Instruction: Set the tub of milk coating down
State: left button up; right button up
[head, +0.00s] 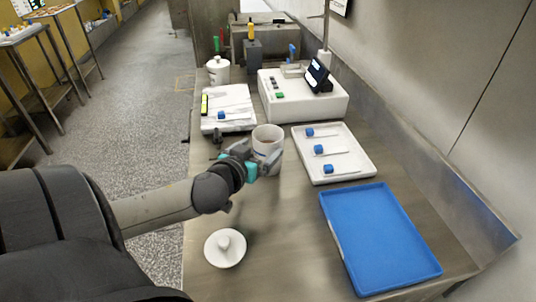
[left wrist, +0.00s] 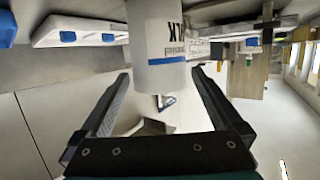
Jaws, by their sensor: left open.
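The tub of milk coating (head: 267,136) is a white open tub with brown content, upright over the middle of the steel bench (head: 285,225). My left gripper (head: 262,166) is at its near side, low on its wall. In the left wrist view the tub (left wrist: 158,45) shows dark lettering, and the two open fingers (left wrist: 161,75) lie either side of its lower end with gaps visible. The tub's base is partly hidden by the gripper in the head view, so its contact with the bench is hard to tell. My right gripper is not in view.
A white lid with a knob (head: 225,249) lies on the near bench. A white tray (head: 345,171) with blue-handled tools and a blue tray (head: 380,240) are at right. Behind stand a white board (head: 229,101), a control box (head: 300,98) and a lidded tub (head: 218,71).

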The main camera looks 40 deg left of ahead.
aim_at(273, 137)
pick_arm(q)
jog(key=shift+b+x, duration=0.65)
jog(key=shift+x, duration=1.95)
jog(key=shift+d, duration=0.15)
jog(key=c, duration=1.3)
jog(key=shift+r, duration=0.1)
grip_shut()
